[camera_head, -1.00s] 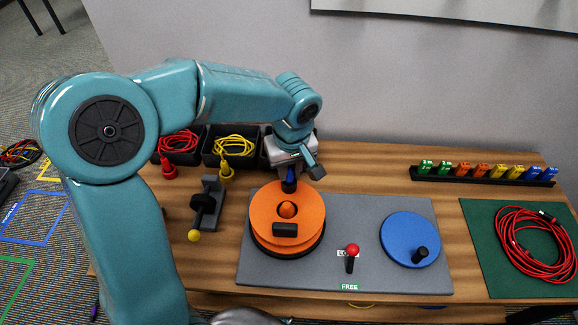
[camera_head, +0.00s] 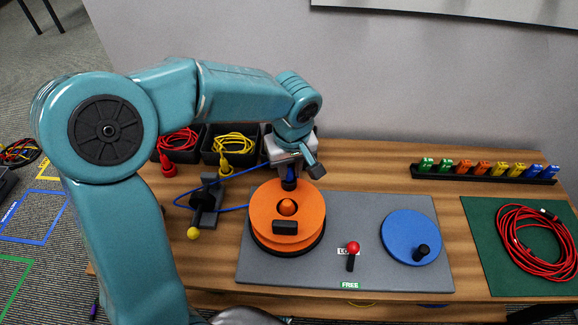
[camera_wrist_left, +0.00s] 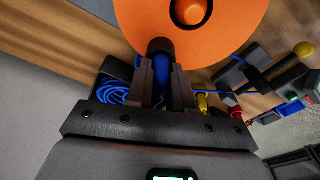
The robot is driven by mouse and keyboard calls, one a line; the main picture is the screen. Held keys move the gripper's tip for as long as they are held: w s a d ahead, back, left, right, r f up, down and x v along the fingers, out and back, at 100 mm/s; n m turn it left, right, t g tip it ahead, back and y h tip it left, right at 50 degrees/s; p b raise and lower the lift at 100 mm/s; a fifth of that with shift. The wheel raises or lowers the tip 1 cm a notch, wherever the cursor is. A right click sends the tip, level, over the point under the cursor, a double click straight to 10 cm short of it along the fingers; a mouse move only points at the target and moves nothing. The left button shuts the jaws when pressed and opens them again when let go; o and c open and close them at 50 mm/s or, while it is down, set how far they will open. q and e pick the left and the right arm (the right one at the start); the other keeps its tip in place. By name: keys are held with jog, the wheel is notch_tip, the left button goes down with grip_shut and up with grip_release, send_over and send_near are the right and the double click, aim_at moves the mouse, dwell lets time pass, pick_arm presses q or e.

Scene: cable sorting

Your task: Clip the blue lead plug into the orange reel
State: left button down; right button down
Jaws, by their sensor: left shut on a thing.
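The orange reel (camera_head: 264,212) lies on the grey board, with an orange hub and a dark block on its top. My left gripper (camera_head: 289,178) is at the reel's far edge, pointing down. It is shut on the blue lead plug (camera_head: 289,185). In the left wrist view, my left gripper (camera_wrist_left: 161,74) has the plug between its fingers, and a dark round end (camera_wrist_left: 161,46) overlaps the rim of the orange reel (camera_wrist_left: 225,25). I cannot tell whether it is seated. The blue lead (camera_head: 232,209) shows left of the reel, near the grey stand. My right gripper is out of view.
The grey stand (camera_head: 208,196) with a yellow knob is left of the reel. A red-knobbed lever (camera_head: 352,249) and a blue disc (camera_head: 411,237) are to its right. Bins with red and yellow cables (camera_head: 233,143) stand behind. A clip rack (camera_head: 484,174) and green mat (camera_head: 480,215) are at right.

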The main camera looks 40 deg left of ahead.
pick_arm(q)
jog(key=c, duration=0.9)
grip_release()
